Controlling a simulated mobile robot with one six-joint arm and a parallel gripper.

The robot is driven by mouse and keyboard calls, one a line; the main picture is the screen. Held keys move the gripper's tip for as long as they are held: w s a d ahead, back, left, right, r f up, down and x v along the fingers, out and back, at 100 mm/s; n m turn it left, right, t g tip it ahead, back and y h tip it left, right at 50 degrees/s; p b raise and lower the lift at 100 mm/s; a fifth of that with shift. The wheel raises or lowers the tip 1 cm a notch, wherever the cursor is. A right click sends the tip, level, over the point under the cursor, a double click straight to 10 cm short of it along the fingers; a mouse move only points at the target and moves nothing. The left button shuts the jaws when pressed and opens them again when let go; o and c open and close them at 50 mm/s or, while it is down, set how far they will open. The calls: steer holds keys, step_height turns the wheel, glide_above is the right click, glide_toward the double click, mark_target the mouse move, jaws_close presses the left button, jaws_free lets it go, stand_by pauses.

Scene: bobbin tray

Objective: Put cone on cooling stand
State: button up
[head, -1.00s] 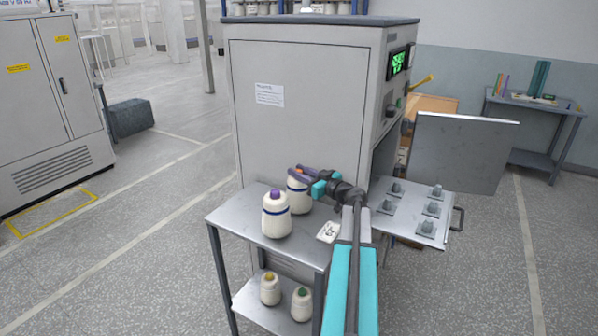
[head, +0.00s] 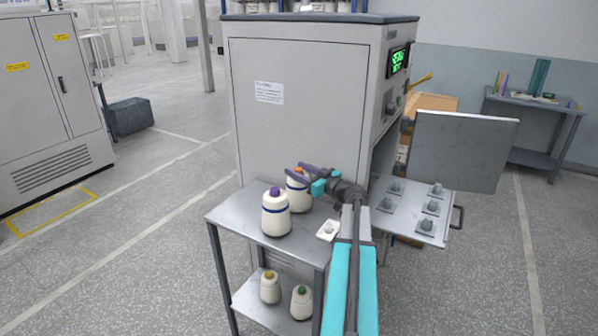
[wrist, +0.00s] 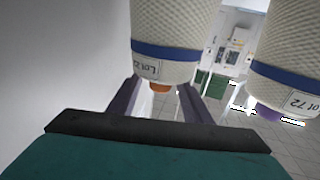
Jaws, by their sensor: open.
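A white cone with a blue band and an orange tip (head: 298,194) stands upright on the upper shelf of a metal stand (head: 240,216). My gripper (head: 302,172) is open at its top. In the wrist view, which looks upside down, the orange-tipped cone (wrist: 172,45) lies ahead between the two dark fingers (wrist: 160,100); I cannot tell whether they touch it. A similar cone with a purple tip (head: 276,214) stands in front and to the left, and shows at the right of the wrist view (wrist: 290,55). Both carry printed lot labels.
A white card with a small grey piece (head: 328,230) lies on the shelf. Two smaller cones, yellow-tipped (head: 270,288) and green-tipped (head: 301,302), stand below. A peg tray (head: 410,222) sticks out of the cabinet (head: 300,120), beside its open door (head: 464,150).

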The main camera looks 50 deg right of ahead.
steer(key=shift+r, duration=0.2)
steer(key=s+b, duration=0.3)
steer(key=s, duration=0.9)
stand_by(0.5)
